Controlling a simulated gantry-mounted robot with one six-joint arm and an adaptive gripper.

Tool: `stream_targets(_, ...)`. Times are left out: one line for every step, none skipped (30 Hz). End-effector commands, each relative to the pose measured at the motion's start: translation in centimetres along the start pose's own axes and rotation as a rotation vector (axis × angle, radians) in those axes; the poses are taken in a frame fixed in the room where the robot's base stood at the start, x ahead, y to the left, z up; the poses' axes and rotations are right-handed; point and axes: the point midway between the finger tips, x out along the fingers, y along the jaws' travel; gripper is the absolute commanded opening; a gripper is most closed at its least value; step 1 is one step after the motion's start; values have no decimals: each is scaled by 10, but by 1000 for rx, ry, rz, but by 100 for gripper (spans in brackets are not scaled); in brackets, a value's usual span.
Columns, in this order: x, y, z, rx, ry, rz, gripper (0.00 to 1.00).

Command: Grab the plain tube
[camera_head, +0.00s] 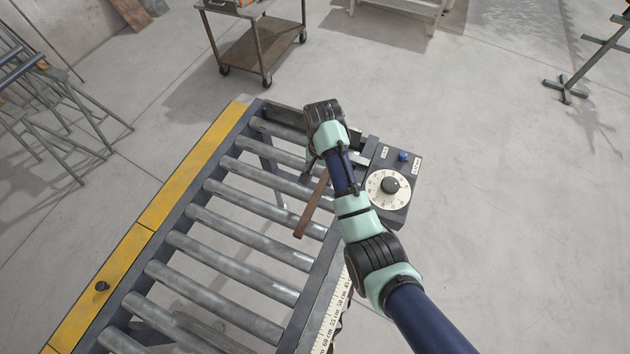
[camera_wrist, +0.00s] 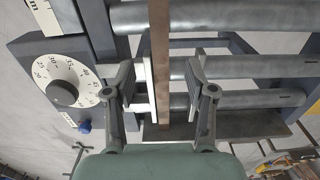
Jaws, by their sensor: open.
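A long, narrow brown bar (camera_head: 313,203) lies across the grey rollers of the conveyor; it could be the plain tube, but I cannot tell if it is hollow. In the wrist view the bar (camera_wrist: 160,45) runs upright in the picture, between the two fingers. My gripper (camera_wrist: 159,80) is open, one finger to each side of the bar with gaps visible. I cannot tell how far above it the fingertips are. In the head view my wrist hides most of the gripper. A pale upright plate (camera_wrist: 149,88) stands just left of the bar.
A control box with a round dial (camera_head: 388,188) and blue knob sits right of the rollers (camera_head: 240,233). A scale strip (camera_head: 336,315) runs along the near right frame. A yellow rail (camera_head: 185,185) edges the left. A rack with dark tubes (camera_head: 20,70) stands far left.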

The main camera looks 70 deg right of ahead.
Motion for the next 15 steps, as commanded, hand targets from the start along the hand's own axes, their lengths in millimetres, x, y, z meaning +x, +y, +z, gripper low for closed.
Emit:
stream_targets(7,0,1,-1,-3,3,55)
stream_targets(11,0,1,-2,-3,3,55)
stream_targets(16,0,2,-2,-3,3,55)
stream_targets(20,0,2,-3,-3,3,55)
stream_targets(22,0,2,-3,-2,2,55)
stream_targets(23,0,2,-3,-1,1,55)
stream_targets(23,0,2,-4,0,0,55)
stream_targets(25,0,2,-4,-1,1,55)
stream_targets(29,0,2,-4,-2,2,55)
stream_targets(33,0,3,-5,-2,2,55)
stream_targets(39,0,4,-5,-2,2,55)
stream_targets(47,0,4,-5,-3,2,55)
stream_targets(52,0,5,-5,-3,3,55)
stream_targets(58,0,5,-5,-3,2,55)
stream_targets(65,0,5,-5,-2,2,55)
